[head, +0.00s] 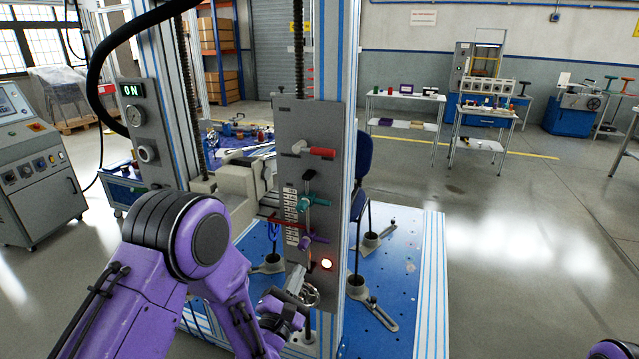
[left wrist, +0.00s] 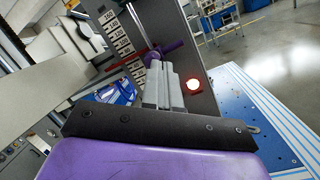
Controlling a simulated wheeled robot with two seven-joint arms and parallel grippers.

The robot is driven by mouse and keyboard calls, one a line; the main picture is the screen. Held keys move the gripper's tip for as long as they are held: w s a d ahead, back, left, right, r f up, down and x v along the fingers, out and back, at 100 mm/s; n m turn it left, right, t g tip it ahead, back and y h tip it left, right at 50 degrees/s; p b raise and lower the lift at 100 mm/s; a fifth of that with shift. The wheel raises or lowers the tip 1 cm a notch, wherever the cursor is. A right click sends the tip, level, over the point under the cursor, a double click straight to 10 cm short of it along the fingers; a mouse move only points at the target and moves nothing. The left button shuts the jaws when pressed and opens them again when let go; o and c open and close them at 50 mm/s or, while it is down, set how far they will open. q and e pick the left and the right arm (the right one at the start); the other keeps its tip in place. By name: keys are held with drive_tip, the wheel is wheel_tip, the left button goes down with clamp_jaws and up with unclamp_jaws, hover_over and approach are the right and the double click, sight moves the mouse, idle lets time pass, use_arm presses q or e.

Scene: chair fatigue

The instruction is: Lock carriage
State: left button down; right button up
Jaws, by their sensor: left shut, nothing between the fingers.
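The carriage's grey upright panel (head: 290,125) stands on the test frame, with a scale of number labels (left wrist: 122,42) along its left side. A red-handled lever (head: 318,152) is near the top, a teal-handled lever (head: 314,203) lower, and a purple-handled lever (head: 314,241) below that. The purple lever also shows in the left wrist view (left wrist: 172,47). My left gripper (head: 298,272) is shut and empty just below the purple lever. In the left wrist view its fingertips (left wrist: 154,62) overlap the lever's near side; contact cannot be told. My right gripper is not seen.
A blue perforated base (head: 400,285) carries clamped chair feet. A control cabinet (head: 32,175) stands left.

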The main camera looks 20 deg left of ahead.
sight(316, 151)
use_arm(q)
wheel_tip(316, 151, up, 12)
drive_tip(key=w+d+n+t, duration=0.1)
drive_tip(key=w+n+t, duration=0.1)
drive_tip(key=n+t, duration=0.2)
drive_tip(key=n, duration=0.3)
drive_tip(key=shift+r+h, duration=0.15)
drive_tip(key=shift+h, duration=0.25)
drive_tip(key=shift+w+d+p, duration=0.1)
drive_tip(key=shift+w+p, duration=0.05)
drive_tip(key=shift+p, duration=0.15)
drive_tip(key=w+r+p, duration=0.3)
drive_tip(key=w+r, duration=0.1)
drive_tip(key=w+r+p, duration=0.4)
drive_tip(key=w+r, duration=0.1)
drive_tip(key=shift+d+r, duration=0.15)
drive_tip(key=shift+r, duration=0.05)
drive_tip(key=shift+d, duration=0.1)
drive_tip(key=shift+r+n, duration=0.1)
drive_tip(key=shift+n, duration=0.5)
